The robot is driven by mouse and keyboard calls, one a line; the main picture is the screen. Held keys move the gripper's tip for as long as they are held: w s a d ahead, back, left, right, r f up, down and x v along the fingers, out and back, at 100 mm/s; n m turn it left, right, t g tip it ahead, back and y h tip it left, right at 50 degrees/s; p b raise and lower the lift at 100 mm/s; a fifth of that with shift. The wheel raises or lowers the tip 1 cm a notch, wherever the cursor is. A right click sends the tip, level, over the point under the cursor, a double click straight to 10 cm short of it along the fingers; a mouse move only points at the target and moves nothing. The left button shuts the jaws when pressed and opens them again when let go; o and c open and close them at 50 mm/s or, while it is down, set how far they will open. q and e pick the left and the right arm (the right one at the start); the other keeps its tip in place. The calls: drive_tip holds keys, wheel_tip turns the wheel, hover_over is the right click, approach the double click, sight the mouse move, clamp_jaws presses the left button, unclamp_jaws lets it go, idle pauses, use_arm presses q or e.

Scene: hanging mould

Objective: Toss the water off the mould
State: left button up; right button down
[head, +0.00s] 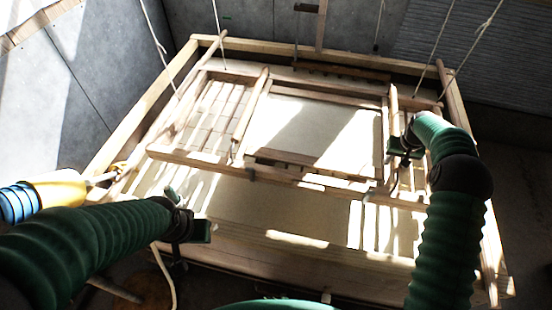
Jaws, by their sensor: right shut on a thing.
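The mould (215,165) is a wooden frame with crossbars, hanging from ropes over a wide wooden vat (120,150). A pale flat surface (300,125) shows inside the frame. I cannot make out whether water lies on it. My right gripper (397,160) is shut on the right side of the mould, at its wooden bar; the jaw tips are partly hidden. My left gripper (186,212) is in front of the mould's left front corner and appears apart from it. Its jaws are too dark to judge.
Several ropes (213,20) run upward from the mould. A yellow and blue ribbed thing (55,193) is at the left edge. Grey walls (245,25) stand behind the vat. Strong sunlight and shadow stripes cross the vat.

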drive_tip(key=shift+g, duration=0.7)
drive_tip(key=r+p, duration=0.3)
drive_tip(key=w+r+p, duration=0.1)
drive_tip(key=r+p, duration=0.1)
drive_tip(key=shift+d+r, duration=0.1)
drive_tip(key=shift+r, duration=0.15)
drive_tip(key=shift+w+d+r+p, duration=0.1)
drive_tip(key=shift+w+r+p, duration=0.05)
drive_tip(key=shift+r+p, duration=0.3)
drive_tip(key=shift+f, duration=0.25)
drive_tip(key=shift+r, duration=0.15)
